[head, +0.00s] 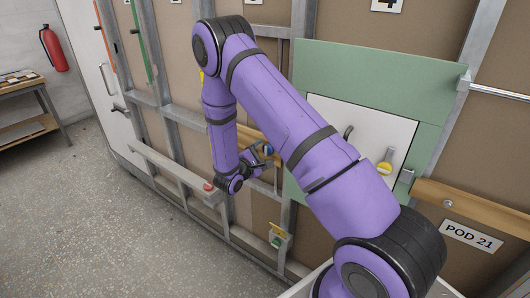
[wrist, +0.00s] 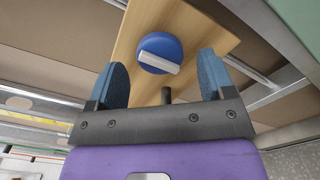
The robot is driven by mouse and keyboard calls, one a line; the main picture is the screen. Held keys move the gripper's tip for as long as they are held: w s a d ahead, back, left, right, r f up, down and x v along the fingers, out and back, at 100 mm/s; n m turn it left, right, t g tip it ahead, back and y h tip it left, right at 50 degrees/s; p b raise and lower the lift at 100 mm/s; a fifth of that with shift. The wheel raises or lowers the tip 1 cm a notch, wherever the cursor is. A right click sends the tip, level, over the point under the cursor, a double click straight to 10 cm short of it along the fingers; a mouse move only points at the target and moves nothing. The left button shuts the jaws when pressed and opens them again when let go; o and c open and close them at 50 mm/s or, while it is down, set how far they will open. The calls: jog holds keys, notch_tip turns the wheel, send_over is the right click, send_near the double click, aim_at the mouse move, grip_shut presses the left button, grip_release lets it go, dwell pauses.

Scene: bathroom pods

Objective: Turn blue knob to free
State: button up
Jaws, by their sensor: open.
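The blue knob (wrist: 155,47) is round with a white bar handle across it, set on a wooden board (wrist: 190,20). In the wrist view it lies ahead of my gripper (wrist: 162,85), between the two blue fingers and a little beyond their tips. The fingers are apart and nothing is between them; a gap to the knob seems to remain. In the head view my gripper (head: 262,158) is at the wall beside the knob (head: 268,149), which is small and partly hidden by the fingers. I cannot read any marking for free.
A green panel (head: 440,92) with a white door and a yellow knob (head: 385,168) is right of my gripper. A rail with a red button (head: 208,187) is at lower left. The grey floor (head: 80,220) at left is clear.

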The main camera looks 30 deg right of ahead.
jog(key=shift+x, duration=0.95)
jog(key=c, duration=0.9)
